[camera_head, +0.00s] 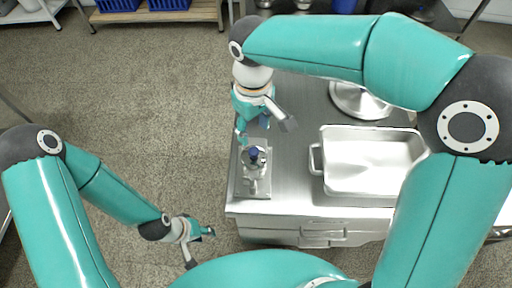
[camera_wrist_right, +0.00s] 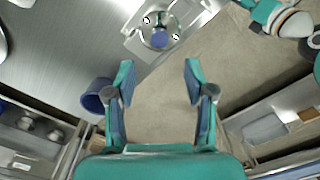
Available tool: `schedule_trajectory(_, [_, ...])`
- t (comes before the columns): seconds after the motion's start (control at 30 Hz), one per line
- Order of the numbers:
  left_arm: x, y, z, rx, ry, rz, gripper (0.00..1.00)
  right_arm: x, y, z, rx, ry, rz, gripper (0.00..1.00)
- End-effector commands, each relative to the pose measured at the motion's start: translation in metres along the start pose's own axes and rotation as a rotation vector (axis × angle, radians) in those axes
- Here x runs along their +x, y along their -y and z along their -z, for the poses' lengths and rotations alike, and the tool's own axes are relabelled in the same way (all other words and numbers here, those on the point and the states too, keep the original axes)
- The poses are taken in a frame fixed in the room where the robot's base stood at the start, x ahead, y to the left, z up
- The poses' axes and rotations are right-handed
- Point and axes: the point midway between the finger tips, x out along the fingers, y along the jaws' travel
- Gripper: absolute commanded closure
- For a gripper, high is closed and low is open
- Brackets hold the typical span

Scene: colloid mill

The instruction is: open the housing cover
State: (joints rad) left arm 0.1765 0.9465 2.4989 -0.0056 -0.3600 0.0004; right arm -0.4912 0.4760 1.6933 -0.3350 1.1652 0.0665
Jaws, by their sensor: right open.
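The colloid mill (camera_head: 255,172) is a small metal machine with a blue part on top, standing at the left front corner of the steel table. It also shows near the top of the right wrist view (camera_wrist_right: 158,38), its round housing and blue top seen from above. I cannot make out a separate cover edge. My right gripper (camera_head: 265,129) is open and empty, behind the mill in the head view and apart from it; its two fingers also show in the right wrist view (camera_wrist_right: 159,76). My left gripper (camera_head: 200,248) hangs off the table to the lower left, fingers spread and empty.
A metal tray (camera_head: 322,183) with a handle lies right of the mill, and a round metal dish (camera_head: 360,100) stands behind it. A blue cup (camera_wrist_right: 97,96) is near my right gripper. Shelving with blue crates (camera_head: 168,4) is at the back. The floor left is clear.

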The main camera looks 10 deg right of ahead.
Motion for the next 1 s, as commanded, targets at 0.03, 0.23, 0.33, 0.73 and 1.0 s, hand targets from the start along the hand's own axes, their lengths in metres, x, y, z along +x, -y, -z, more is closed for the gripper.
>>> schedule_trajectory(0.03, [0.002, 0.001, 0.000, 0.000, 0.000, 0.000, 0.62, 0.013, 0.000, -0.001, -0.001, 0.005, 0.000, 0.46])
schedule_trajectory(0.23, [0.004, 0.002, 0.000, 0.000, 0.000, 0.000, 0.62, 0.054, 0.000, -0.001, -0.001, 0.004, 0.000, 0.46])
schedule_trajectory(0.33, [0.005, 0.002, 0.000, 0.000, 0.000, 0.000, 0.62, 0.069, 0.000, -0.001, -0.002, 0.003, 0.000, 0.46])
schedule_trajectory(0.73, [0.006, 0.002, 0.000, 0.000, 0.000, 0.000, 0.62, 0.090, 0.000, 0.001, -0.002, -0.001, 0.000, 0.46])
schedule_trajectory(1.0, [0.006, 0.002, 0.000, 0.000, 0.000, 0.000, 0.62, 0.090, 0.001, 0.001, -0.003, -0.001, 0.000, 0.66])
